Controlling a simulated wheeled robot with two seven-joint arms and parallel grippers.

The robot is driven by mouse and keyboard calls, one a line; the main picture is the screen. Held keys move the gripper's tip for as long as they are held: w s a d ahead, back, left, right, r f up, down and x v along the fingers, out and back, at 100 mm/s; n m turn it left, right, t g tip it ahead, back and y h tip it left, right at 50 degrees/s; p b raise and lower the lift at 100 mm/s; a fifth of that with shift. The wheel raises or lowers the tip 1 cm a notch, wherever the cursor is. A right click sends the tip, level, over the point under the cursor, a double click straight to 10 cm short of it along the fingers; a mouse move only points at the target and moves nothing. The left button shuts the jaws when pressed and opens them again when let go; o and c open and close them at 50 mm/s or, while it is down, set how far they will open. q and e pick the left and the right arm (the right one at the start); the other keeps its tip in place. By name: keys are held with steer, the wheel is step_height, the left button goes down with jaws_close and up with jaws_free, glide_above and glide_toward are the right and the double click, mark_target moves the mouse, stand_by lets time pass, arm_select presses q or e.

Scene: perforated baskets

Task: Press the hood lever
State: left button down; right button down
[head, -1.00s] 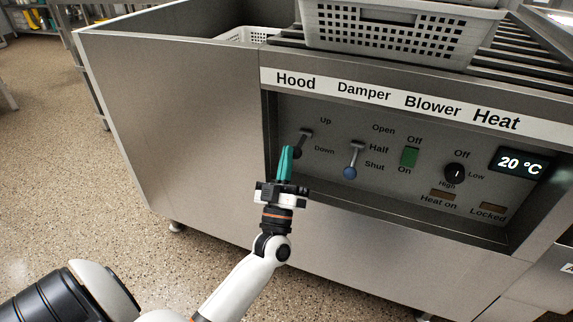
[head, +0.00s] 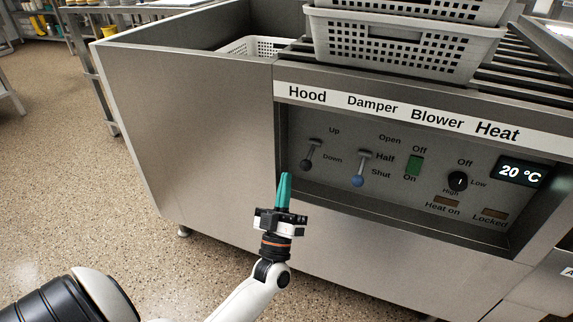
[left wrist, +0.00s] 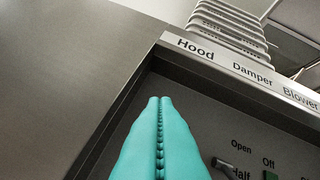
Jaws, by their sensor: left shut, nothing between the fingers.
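The hood lever (head: 307,164) is a short metal lever with a dark knob, under the "Hood" label on the recessed panel (head: 385,129). It slants downward, with its knob beside the word "Down". My left gripper (head: 286,175) has teal fingers pressed together with nothing between them. In the head view its tips are just below and left of the knob, with a visible gap. The fingers fill the lower middle of the left wrist view (left wrist: 160,100), and the hood lever does not show there. My right gripper is not in view.
The damper lever (head: 359,181), with a blue knob, is just right of the hood lever. Further right are a green blower switch (head: 414,165), a heat dial (head: 457,181) and a display (head: 520,171). Perforated baskets (head: 395,50) stand on top. The panel's frame surrounds the recess.

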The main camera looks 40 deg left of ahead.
arm_select(q)
steer(key=shift+v, duration=2.35)
